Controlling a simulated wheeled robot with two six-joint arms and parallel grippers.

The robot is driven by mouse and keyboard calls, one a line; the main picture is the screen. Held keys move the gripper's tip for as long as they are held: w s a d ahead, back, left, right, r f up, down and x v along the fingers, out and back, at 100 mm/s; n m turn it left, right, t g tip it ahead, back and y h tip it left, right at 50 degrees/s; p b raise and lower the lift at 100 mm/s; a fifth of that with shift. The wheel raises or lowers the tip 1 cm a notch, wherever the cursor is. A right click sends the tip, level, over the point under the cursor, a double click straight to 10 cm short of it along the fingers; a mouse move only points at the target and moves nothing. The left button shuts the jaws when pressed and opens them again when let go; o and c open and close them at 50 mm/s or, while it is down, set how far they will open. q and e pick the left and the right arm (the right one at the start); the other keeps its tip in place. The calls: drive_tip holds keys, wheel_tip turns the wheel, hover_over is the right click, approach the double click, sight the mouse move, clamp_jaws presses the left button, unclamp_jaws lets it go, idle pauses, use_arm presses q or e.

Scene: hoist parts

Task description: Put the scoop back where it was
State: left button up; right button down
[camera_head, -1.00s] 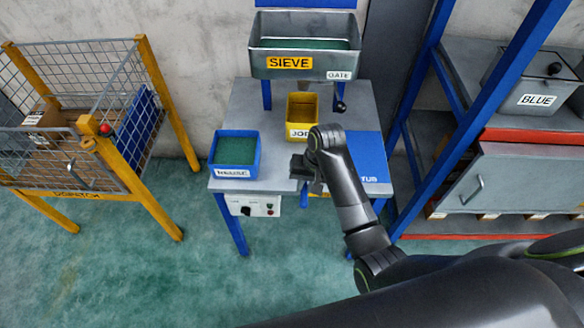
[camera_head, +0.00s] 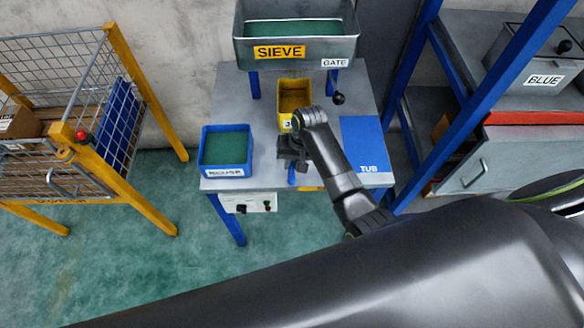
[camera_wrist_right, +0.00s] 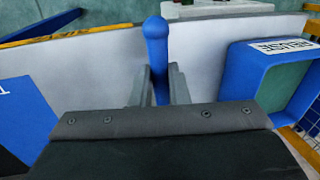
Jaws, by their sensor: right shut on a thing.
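The scoop shows as a blue handle (camera_head: 291,174) under my right gripper (camera_head: 292,156), over the front of the grey table. In the right wrist view the handle (camera_wrist_right: 157,45) stands between the two fingers of my right gripper (camera_wrist_right: 160,88), which is shut on it. The scoop's bowl is hidden, and I cannot tell whether the scoop touches the table. My left gripper is not in view.
A blue bin (camera_head: 205,158) stands left of the gripper and a yellow bin (camera_head: 286,118) behind it. A blue TUB area (camera_head: 363,145) lies to the right. The sieve (camera_head: 297,50) is above the back. A wire cage (camera_head: 60,50) stands left.

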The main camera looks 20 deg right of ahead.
sight(292, 169)
wheel_tip(292, 169, down, 4)
drive_tip(key=shift+r, duration=0.25)
drive_tip(key=shift+w+f, duration=0.1)
drive_tip(key=shift+f, duration=0.3)
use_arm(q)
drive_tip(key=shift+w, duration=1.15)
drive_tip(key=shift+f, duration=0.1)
use_arm(e)
drive_tip(key=c, duration=1.8)
unclamp_jaws()
drive_tip(key=shift+f, duration=0.15)
drive_tip(key=shift+c, duration=0.2)
drive_tip(key=o, duration=0.5)
drive_tip(key=shift+c, duration=0.2)
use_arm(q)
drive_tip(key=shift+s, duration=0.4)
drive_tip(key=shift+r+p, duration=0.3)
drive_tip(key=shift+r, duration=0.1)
use_arm(e)
wheel_tip(292, 169, up, 12)
drive_tip(key=d, duration=0.2)
drive_tip(key=shift+s+d, duration=0.15)
drive_tip(key=shift+s, duration=0.25)
